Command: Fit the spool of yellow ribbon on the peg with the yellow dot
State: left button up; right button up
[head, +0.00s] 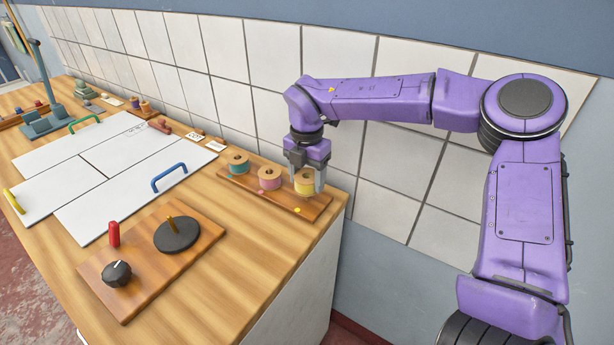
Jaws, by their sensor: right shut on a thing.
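The spool of yellow ribbon (304,189) is at the right end of a wooden board (262,196) by the tiled wall. My right gripper (306,180) points down and is shut on this spool, with a finger on each side. The yellow dot (297,210) is on the board just in front of the spool. The peg by that dot is hidden, and I cannot tell whether the spool sits fully down on it. A pink spool (269,182) and a teal spool (238,166) stand to the left on the same board. My left gripper is not in view.
A second board (140,286) in front carries a black knob (116,273), a red handle (113,235) and a dark disc (177,236). White panels (90,180) with coloured handles lie to the left. The tiled wall (270,110) is close behind the spools.

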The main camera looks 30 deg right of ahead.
jog(key=shift+f+b, duration=0.85)
jog(key=shift+f, duration=0.25)
jog(key=o, duration=1.4)
notch_tip(320, 180, up, 10)
jog(key=p, duration=0.7)
jog(key=shift+f, duration=0.25)
